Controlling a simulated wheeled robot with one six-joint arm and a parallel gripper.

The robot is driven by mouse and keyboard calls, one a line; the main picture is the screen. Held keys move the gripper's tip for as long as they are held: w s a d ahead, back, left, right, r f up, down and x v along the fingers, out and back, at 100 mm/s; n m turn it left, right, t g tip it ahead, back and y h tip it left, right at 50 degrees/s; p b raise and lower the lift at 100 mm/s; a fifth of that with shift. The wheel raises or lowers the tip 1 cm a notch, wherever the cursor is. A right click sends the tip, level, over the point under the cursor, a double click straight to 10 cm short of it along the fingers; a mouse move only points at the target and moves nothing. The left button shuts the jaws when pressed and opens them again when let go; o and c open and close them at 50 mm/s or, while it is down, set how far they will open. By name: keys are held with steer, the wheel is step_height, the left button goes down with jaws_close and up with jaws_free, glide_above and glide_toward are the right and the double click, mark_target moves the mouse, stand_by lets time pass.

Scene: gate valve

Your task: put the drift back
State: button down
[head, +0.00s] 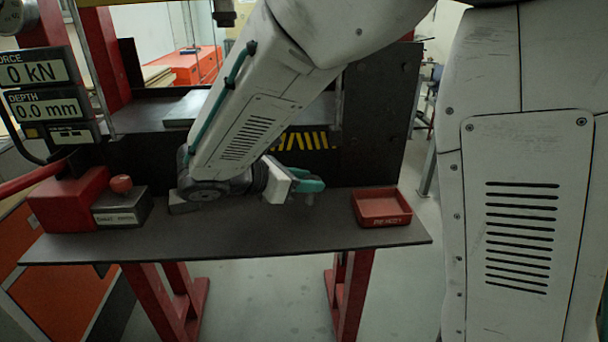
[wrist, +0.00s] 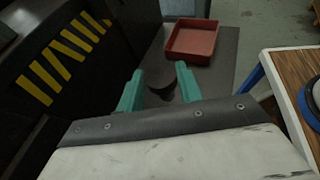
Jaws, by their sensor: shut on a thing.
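My gripper (head: 306,184) has teal fingers and is above the dark bench plate, left of the red tray. In the wrist view the fingers (wrist: 159,73) are apart, with a dark, round-edged thing (wrist: 160,80) between them. It looks like the drift, and my gripper is shut on it. In the head view only a small greyish piece shows below the fingers; the rest is hidden. The red tray (head: 382,207) sits at the right end of the plate and looks empty. It also shows in the wrist view (wrist: 203,41), beyond the fingertips. Its label is too small to read.
The dark bench plate (head: 240,240) is clear in front. A red block (head: 68,203) and a grey box with a red button (head: 122,207) stand at left. Force and depth displays (head: 45,90) hang above. A dark upright plate (head: 375,110) rises behind the tray.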

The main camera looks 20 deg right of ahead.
steer(key=shift+f, duration=0.55)
steer(key=c, duration=0.9)
jaws_free()
steer(key=shift+c, duration=0.2)
